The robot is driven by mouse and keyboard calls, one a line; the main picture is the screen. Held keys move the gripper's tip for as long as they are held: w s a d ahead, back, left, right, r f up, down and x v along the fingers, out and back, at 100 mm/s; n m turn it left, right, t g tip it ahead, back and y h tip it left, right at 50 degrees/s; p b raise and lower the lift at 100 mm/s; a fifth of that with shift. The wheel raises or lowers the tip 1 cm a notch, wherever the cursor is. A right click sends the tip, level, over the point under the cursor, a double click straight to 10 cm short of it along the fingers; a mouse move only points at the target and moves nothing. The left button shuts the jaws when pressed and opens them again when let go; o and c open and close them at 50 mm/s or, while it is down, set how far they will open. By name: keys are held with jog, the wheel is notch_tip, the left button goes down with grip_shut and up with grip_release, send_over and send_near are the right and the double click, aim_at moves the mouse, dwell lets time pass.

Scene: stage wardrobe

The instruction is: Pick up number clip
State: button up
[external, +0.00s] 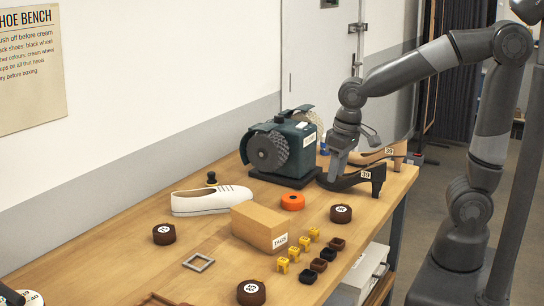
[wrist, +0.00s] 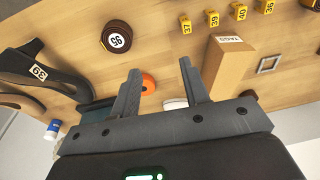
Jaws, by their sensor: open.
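Several small yellow number clips stand in a row on the bench, right of the cardboard box, in the external view; the nearest clip (external: 282,265) is at the lower end and the farthest clip (external: 313,232) at the upper end. In the wrist view they line the top edge, reading 37 (wrist: 186,26), 39 (wrist: 213,18), 40 (wrist: 240,12) and 36 (wrist: 266,6). My gripper (external: 334,174) is above the far part of the bench, by the black heeled shoe, well away from the clips. Its two fingers (wrist: 160,75) are apart with nothing between them.
The TAGS box (external: 262,228) stands beside the clips. Small dark blocks (external: 319,265) line their other side. The black shoe (external: 350,180), green polishing machine (external: 284,150), orange disc (external: 292,202), white shoe (external: 211,200) and brown tins (external: 341,214) share the bench. A grey square frame (external: 198,263) lies flat.

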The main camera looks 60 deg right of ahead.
jog(key=g, duration=0.2)
send_over(314, 229)
notch_tip(314, 229, down, 6)
jog(key=shift+h, duration=0.3)
notch_tip(314, 229, down, 11)
jog(key=shift+r, duration=0.2)
grip_shut()
